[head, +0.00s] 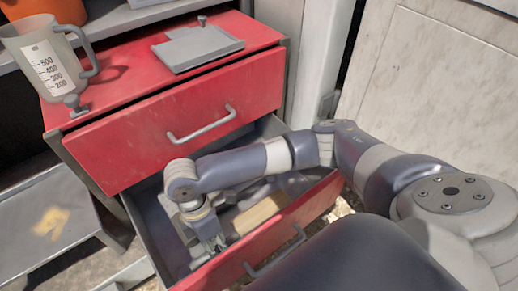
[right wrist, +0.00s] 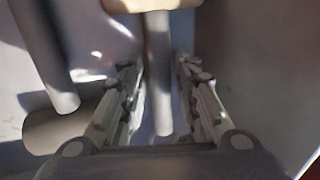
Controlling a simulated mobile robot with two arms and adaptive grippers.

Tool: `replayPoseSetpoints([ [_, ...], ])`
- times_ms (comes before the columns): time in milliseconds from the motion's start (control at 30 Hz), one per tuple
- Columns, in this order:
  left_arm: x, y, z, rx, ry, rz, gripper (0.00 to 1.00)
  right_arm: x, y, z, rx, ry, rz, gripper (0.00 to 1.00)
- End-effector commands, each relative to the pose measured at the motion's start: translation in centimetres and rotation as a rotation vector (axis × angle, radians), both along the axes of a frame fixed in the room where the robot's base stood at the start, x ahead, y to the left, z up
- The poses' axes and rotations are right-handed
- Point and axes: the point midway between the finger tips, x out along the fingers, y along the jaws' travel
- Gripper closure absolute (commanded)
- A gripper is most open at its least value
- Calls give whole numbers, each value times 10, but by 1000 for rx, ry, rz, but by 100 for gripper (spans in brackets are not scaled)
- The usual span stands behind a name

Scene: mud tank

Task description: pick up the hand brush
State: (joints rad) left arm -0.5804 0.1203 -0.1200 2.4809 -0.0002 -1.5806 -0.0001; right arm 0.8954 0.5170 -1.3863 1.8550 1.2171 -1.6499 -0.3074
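The red cabinet's lower drawer (head: 290,222) is pulled out, and my right arm reaches into it. A beige block (head: 258,213) lies in the drawer, partly hidden by my arm; it appears to be the hand brush's body. In the right wrist view a beige edge (right wrist: 150,5) shows at the top, with a grey handle (right wrist: 159,75) running down from it. My right gripper (head: 213,240) is low in the drawer. In the wrist view its fingers (right wrist: 158,82) are open, one on each side of the handle, with gaps visible. My left gripper is not in view.
Another grey rod (right wrist: 45,60) with a dark cylindrical end (right wrist: 60,130) lies left of the fingers. Drawer walls stand close around the gripper. The shut upper drawer (head: 180,130) overhangs behind. A measuring jug (head: 50,65) and a grey lidded tray (head: 198,48) stand on the cabinet.

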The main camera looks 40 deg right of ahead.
Motion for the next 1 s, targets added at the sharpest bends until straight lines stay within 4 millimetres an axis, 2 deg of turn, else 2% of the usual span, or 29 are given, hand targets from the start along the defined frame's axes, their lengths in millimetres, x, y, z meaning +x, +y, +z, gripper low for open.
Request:
replayPoseSetpoints([
  [33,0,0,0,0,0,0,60,0,0,0,0,0,0,82],
  [100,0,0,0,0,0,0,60,0,0,0,0,0,0,98],
  [133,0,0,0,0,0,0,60,0,0,0,0,0,0,100],
  [567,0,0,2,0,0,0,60,0,0,5,0,-1,0,100],
  [800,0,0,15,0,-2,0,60,1,0,35,1,-2,1,100],
  [900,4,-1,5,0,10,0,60,1,0,56,1,-3,1,100],
  [1000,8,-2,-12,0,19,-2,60,1,0,67,0,-1,0,100],
])
